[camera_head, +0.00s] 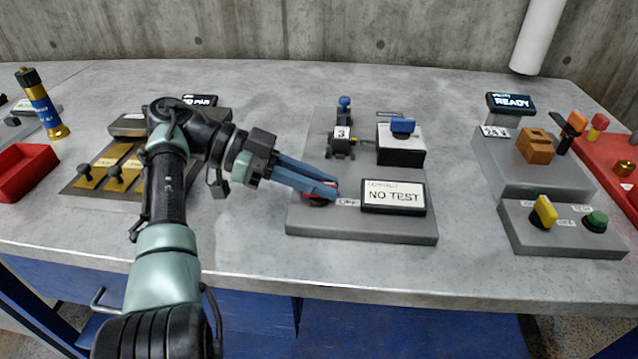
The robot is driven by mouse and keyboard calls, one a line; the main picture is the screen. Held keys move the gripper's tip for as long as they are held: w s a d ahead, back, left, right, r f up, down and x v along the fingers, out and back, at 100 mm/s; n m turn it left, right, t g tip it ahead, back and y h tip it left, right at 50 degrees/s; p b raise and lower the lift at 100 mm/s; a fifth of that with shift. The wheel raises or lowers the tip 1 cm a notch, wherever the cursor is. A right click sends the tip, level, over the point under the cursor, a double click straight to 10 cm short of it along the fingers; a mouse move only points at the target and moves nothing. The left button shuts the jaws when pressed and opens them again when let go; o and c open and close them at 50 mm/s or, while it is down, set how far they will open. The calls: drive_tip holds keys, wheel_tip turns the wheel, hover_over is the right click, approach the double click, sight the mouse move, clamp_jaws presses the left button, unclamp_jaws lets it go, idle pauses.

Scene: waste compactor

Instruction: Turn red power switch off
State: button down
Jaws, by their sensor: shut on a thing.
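The red power switch (318,202) sits at the front left of a grey base plate (300,226) in the middle of the bench. Only a little red shows, as my gripper covers most of it. My gripper (328,192) reaches in from the left, its blue fingers closed around the red switch. A label reading "OFF" (347,202) is just right of the switch. A display (393,196) on the same plate reads "NO TEST".
Behind the display stand a white and black box with a blue handle (402,126) and a black valve-like fixture (341,146). A grey station (560,232) with a yellow switch and green button is at right. A plate with brass levers (112,162) is at left.

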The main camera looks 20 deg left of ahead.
drive_tip(key=shift+f, duration=0.1)
idle(0.4)
drive_tip(key=c, duration=0.9)
unclamp_jaws()
drive_tip(key=shift+o, duration=0.2)
